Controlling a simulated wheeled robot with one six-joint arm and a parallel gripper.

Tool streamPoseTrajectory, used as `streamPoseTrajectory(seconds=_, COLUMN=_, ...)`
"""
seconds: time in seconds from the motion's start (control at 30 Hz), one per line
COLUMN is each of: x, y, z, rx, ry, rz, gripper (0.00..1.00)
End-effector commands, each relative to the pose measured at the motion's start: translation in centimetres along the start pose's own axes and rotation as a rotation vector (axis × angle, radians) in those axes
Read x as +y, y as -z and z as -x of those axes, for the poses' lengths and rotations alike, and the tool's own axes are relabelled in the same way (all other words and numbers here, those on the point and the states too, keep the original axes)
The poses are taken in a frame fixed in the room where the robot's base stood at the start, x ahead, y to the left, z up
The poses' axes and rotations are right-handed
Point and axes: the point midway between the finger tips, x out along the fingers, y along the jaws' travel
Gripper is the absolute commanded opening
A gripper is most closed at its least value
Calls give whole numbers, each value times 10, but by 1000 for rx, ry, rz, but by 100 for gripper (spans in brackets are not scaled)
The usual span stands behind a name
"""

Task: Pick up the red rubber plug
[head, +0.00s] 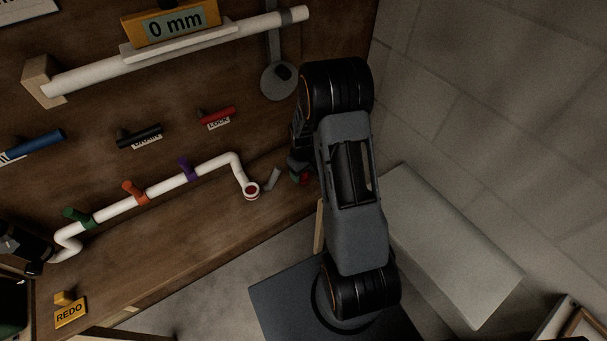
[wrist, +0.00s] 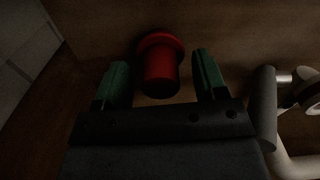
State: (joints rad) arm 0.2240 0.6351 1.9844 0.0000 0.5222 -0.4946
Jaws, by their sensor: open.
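The red rubber plug (wrist: 160,68) shows in the wrist view, with a wider round end and a narrower end towards me. It lies between the two green fingertips of my gripper (wrist: 162,80), with a gap on either side. My gripper is open and does not appear to touch the plug. In the head view, the plug (head: 304,178) is a small red patch, mostly hidden by my arm. My gripper (head: 299,172) is largely hidden there too, low over the right end of the wooden bench.
A white pipe (head: 160,192) with green, orange and purple handles ends in an open mouth (head: 251,190) left of my gripper. A grey cylinder (head: 272,180) lies between them. A wooden panel (head: 90,90) stands behind. A pale box (head: 440,245) and block wall are at the right.

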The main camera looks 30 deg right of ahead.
Motion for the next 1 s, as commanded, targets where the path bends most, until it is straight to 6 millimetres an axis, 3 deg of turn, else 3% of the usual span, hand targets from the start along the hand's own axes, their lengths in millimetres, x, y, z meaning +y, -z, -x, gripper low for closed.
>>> streamPoseTrajectory(seconds=0.3, x=0, y=0, z=-4, rx=0, ry=0, rz=1, gripper=64)
streamPoseTrajectory(seconds=0.9, x=0, y=0, z=-3, rx=0, ry=0, rz=1, gripper=7)
streamPoseTrajectory(seconds=1.0, x=0, y=0, z=-3, rx=0, ry=0, rz=1, gripper=2)
